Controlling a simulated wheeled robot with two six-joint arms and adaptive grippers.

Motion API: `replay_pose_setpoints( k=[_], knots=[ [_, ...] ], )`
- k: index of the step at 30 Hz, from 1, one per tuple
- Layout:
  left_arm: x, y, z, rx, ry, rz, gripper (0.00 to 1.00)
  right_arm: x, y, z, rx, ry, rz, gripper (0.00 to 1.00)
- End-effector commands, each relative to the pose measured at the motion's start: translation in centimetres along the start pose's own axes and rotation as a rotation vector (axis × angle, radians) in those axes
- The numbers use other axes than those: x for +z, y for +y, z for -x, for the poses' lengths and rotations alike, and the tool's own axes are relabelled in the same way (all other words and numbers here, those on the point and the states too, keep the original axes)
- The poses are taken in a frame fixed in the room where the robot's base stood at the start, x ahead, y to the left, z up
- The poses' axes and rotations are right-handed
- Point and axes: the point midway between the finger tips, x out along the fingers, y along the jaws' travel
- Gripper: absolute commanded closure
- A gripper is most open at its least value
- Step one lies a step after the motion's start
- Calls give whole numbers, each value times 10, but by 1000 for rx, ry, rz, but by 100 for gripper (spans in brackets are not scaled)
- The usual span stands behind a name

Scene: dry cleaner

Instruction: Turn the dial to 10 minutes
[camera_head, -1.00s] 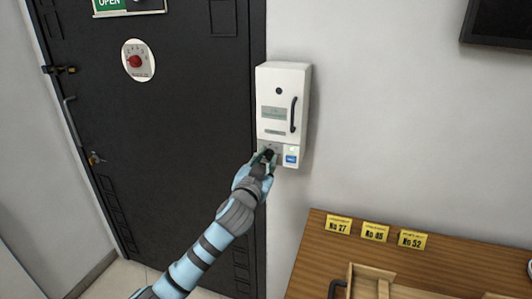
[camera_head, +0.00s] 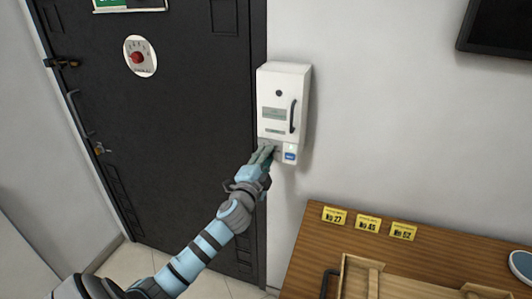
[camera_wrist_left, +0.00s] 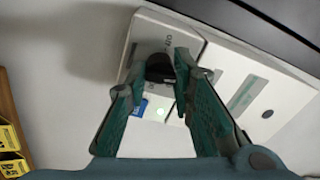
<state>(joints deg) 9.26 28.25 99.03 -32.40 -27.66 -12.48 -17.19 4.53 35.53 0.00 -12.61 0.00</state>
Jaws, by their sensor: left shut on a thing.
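A white wall box (camera_head: 284,100) hangs on the wall right of the dark door. On its lower part is a black dial (camera_wrist_left: 160,68), with small markings on the plate around it; it also shows in the left wrist view close to my fingertips. My left gripper (camera_head: 266,152) reaches up to this lower part, and in the left wrist view its green fingers (camera_wrist_left: 153,75) are on either side of the dial, shut on it. In the head view the fingers hide the dial. The exact setting is too small to read. My right gripper is out of view.
The box has a black handle (camera_head: 293,115). A red knob (camera_head: 138,57) is on the door. A wooden table (camera_head: 310,250) with yellow number tags (camera_head: 368,224) stands lower right.

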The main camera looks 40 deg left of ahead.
Motion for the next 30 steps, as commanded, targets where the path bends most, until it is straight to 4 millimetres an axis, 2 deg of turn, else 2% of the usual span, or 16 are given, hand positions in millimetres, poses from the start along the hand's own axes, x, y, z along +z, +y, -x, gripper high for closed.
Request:
replay_pose_setpoints(
  k=[9, 25, 26, 29, 30],
  knots=[
    [0, 0, 0, 3, 5, -130, 100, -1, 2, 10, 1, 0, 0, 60],
    [1, 0, 0, 2, 7, -157, 100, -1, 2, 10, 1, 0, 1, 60],
    [1, 0, 0, 2, 7, -157, 75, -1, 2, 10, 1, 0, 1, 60],
    [1, 0, 0, 2, 7, -156, 59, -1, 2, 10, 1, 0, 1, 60],
    [1, 0, 0, 2, 7, -156, 58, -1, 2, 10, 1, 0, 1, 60]
  ],
)
